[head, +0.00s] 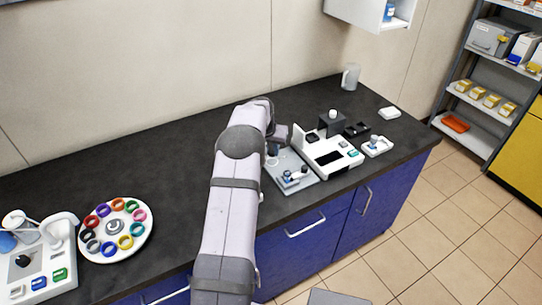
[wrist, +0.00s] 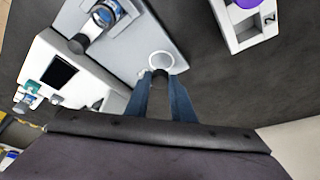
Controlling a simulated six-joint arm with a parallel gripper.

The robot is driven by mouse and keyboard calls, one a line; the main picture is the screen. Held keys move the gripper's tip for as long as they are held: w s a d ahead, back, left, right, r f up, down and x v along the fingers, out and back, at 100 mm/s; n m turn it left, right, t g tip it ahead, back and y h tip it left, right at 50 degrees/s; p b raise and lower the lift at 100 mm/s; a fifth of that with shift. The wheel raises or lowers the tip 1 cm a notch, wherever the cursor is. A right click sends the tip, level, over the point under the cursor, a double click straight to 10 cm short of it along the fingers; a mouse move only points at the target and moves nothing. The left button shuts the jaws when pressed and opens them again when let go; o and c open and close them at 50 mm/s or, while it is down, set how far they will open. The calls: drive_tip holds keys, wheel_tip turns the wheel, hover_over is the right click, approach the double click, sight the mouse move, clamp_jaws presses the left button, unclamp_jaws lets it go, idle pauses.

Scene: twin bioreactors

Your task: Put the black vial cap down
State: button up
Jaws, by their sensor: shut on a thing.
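The black vial cap (wrist: 160,77) shows as a small dark shape between my fingertips in the wrist view. My gripper (wrist: 161,86) is shut on it, just in front of a white ring (wrist: 161,61) on a light grey plate (wrist: 135,50). I cannot tell whether the cap touches the plate. In the head view my gripper (head: 273,150) is over the back left part of the grey plate (head: 299,184), partly hidden by my arm. The cap cannot be made out there.
A small blue-and-metal device (head: 294,175) stands on the plate. A white instrument (head: 330,157) with a screen stands right of the plate. A white holder with a purple top (wrist: 242,25) is at the wrist view's upper right. A round tray of coloured rings (head: 110,258) is far left.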

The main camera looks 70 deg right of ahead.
sight(271, 155)
drive_tip(key=shift+f+p, duration=0.55)
drive_tip(key=shift+f, duration=1.15)
drive_tip(key=shift+f, duration=0.15)
drive_tip(key=o, duration=1)
drive_tip(key=shift+r, duration=0.25)
drive_tip(key=b+v, duration=0.3)
drive_tip(key=v, duration=0.9)
